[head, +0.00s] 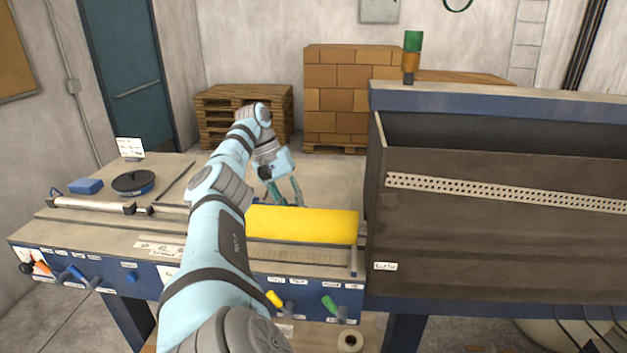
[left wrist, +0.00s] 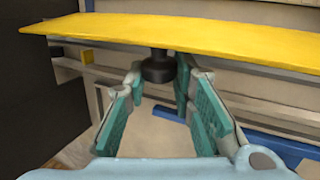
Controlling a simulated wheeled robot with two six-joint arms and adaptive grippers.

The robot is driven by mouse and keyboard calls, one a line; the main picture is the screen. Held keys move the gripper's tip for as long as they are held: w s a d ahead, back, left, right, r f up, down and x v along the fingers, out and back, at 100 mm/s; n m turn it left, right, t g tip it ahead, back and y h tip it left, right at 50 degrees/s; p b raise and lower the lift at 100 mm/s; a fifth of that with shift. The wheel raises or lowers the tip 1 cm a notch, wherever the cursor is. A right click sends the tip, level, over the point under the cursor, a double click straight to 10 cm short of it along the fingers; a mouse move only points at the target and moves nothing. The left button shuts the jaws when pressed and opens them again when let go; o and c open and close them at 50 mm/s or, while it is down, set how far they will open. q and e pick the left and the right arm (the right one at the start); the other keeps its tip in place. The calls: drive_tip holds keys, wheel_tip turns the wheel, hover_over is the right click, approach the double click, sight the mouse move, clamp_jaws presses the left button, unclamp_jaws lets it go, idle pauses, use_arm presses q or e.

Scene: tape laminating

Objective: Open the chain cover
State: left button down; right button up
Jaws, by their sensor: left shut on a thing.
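The yellow chain cover (head: 303,224) lies along the right part of the machine bench in the head view. In the left wrist view the cover (left wrist: 200,37) spans the top as a yellow plate. A dark round knob (left wrist: 158,69) shows at the cover's near edge. My left gripper (head: 287,199) reaches over from behind the cover, its fingers pointing down at the far edge. In the left wrist view my left gripper (left wrist: 160,78) has one teal-padded finger on each side of the knob and is shut on it. My right gripper is not in view.
A large dark bin (head: 500,230) stands just right of the cover. A black disc (head: 133,182), a blue box (head: 86,186) and rails lie on the bench's left. Several coloured handles, including a green one (head: 330,305), stick out in front. Boxes (head: 340,90) stand behind.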

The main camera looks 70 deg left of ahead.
use_arm(q)
drive_tip(key=shift+d+f, duration=0.1)
drive_tip(key=shift+f, duration=0.15)
drive_tip(key=shift+d, duration=0.3)
drive_tip(key=c, duration=1.5)
unclamp_jaws()
drive_tip(key=shift+s, duration=0.1)
drive_tip(key=shift+o, duration=0.5)
